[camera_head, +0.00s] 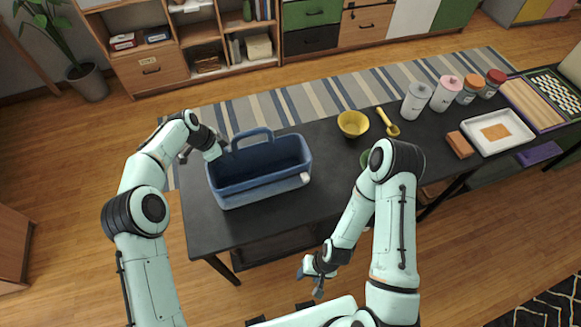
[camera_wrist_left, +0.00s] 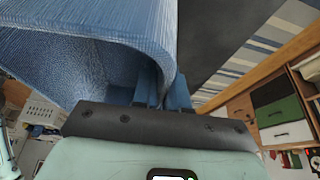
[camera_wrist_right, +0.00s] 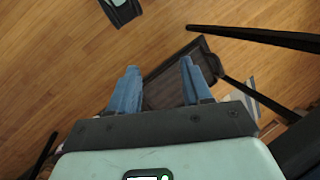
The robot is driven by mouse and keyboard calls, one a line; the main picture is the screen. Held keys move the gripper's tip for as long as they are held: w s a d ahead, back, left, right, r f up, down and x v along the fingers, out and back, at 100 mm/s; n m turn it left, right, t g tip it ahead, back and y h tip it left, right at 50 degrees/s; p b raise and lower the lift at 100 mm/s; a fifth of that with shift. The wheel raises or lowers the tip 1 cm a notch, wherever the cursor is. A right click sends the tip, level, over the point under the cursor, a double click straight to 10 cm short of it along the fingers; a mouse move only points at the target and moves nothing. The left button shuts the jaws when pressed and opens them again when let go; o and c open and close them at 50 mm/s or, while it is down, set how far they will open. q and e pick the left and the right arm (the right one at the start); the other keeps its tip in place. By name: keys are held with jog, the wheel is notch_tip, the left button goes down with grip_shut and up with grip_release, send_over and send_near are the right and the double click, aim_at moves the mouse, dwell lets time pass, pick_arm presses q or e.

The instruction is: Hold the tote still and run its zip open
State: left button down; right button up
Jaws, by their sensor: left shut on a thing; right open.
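The blue tote (camera_head: 262,188) stands upright on the dark table, a handle arched above its far side. I can see down inside it, and its top looks open. A small white piece (camera_head: 305,178), possibly the zip pull, sits at its near right corner. My left gripper (camera_head: 220,150) is at the tote's far left corner, shut on its wall. In the left wrist view, the blue tote wall (camera_wrist_left: 110,35) runs down to the fingers (camera_wrist_left: 163,88). My right gripper (camera_head: 309,282) is open and empty, in front of the table's near edge. Its fingers (camera_wrist_right: 160,84) are apart over the floor.
The dark table (camera_head: 330,150) has clear room right of the tote. Beyond stand a yellow bowl (camera_head: 353,123), a yellow scoop (camera_head: 389,123), several lidded jars (camera_head: 442,93), a brown block (camera_head: 459,145) and a white tray (camera_head: 519,137). My right arm crosses the table's near edge.

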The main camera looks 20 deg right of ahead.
aim_at(305, 177)
jog(key=shift+t, duration=0.8)
jog(key=w+r, duration=0.4)
jog(key=w+a+r, duration=0.1)
jog(key=w+r, duration=0.6)
jog(key=w, duration=0.1)
jog(key=shift+w+a+r, duration=0.3)
jog(key=shift+r, duration=0.1)
jog(key=shift+n+g, duration=0.3)
jog(key=shift+n, duration=0.6)
jog(key=w+r, duration=0.2)
jog(key=w+d+r, duration=0.1)
jog(key=w+r, duration=0.2)
jog(key=shift+w+r, duration=0.1)
jog(key=shift+w, duration=0.2)
jog(key=w+d+r+n+h, duration=0.2)
jog(key=w+d+r, duration=0.1)
jog(key=r, duration=0.4)
jog(key=w+d+r+n+h, duration=0.15)
jog(key=w+d+r, duration=0.25)
jog(key=r, duration=0.4)
jog(key=shift+m+g, duration=0.25)
jog(key=shift+g, duration=0.05)
jog(key=f, duration=1.1)
jog(key=shift+s+a+f, duration=0.2)
jog(key=shift+f, duration=0.2)
grip_shut()
